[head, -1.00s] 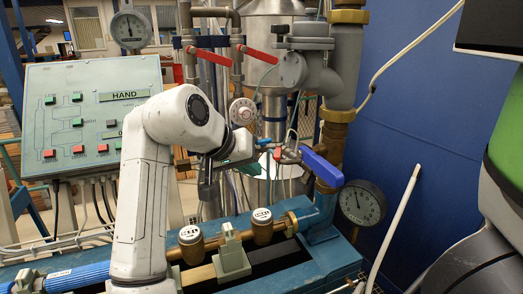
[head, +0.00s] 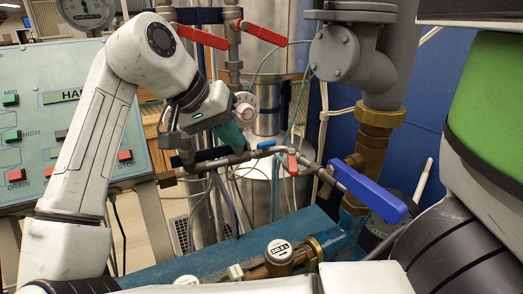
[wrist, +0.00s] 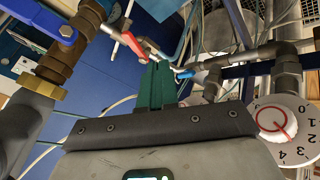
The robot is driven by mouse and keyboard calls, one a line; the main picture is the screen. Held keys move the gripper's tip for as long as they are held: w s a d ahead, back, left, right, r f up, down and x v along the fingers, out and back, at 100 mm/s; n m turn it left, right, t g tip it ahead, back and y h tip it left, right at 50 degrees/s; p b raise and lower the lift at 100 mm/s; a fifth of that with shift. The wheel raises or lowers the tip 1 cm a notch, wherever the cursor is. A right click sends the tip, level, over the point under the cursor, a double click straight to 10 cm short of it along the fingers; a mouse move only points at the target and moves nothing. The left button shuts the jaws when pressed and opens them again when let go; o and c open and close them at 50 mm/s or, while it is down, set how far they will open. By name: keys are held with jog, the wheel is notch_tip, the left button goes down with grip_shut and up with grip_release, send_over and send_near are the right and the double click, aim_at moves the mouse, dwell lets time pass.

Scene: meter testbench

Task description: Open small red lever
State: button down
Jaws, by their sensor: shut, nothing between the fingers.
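The small red lever (head: 292,163) sits on a thin metal pipe, between a small blue lever (head: 266,144) and a large blue lever (head: 370,190). My gripper (head: 238,146) has its teal fingers together, left of the small red lever and apart from it. In the wrist view the closed fingers (wrist: 159,66) point up the picture toward the pipe. There the small red lever (wrist: 132,44) lies just left of the fingertips and the small blue lever (wrist: 185,75) just right. I cannot tell the exact depth gap between fingertips and lever.
Two larger red levers (head: 200,36) (head: 262,33) are above on the upright pipes. A white numbered dial (wrist: 280,125) is right of my gripper in the wrist view. A control panel (head: 25,150) stands left. A thick grey pipe (head: 392,60) stands right.

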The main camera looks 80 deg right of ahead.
aim_at(297, 168)
jog(key=s+d+f+p, duration=0.2)
jog(key=s+d+f, duration=0.3)
jog(key=s+f, duration=0.2)
jog(key=shift+s+d+f, duration=0.2)
jog(key=shift+s+f, duration=0.2)
jog(key=shift+f, duration=0.05)
jog(key=shift+s+a+n+t+h+p, duration=0.15)
jog(key=shift+s+n+t+h+p, duration=0.2)
jog(key=shift+n+p, duration=0.3)
jog(key=shift+s+r+n+t+h+p, duration=0.15)
jog(key=shift+s+n+t+h+p, duration=0.1)
jog(key=shift+s+n+t+p, duration=0.4)
jog(key=shift+s, duration=1)
jog(key=shift+p, duration=0.3)
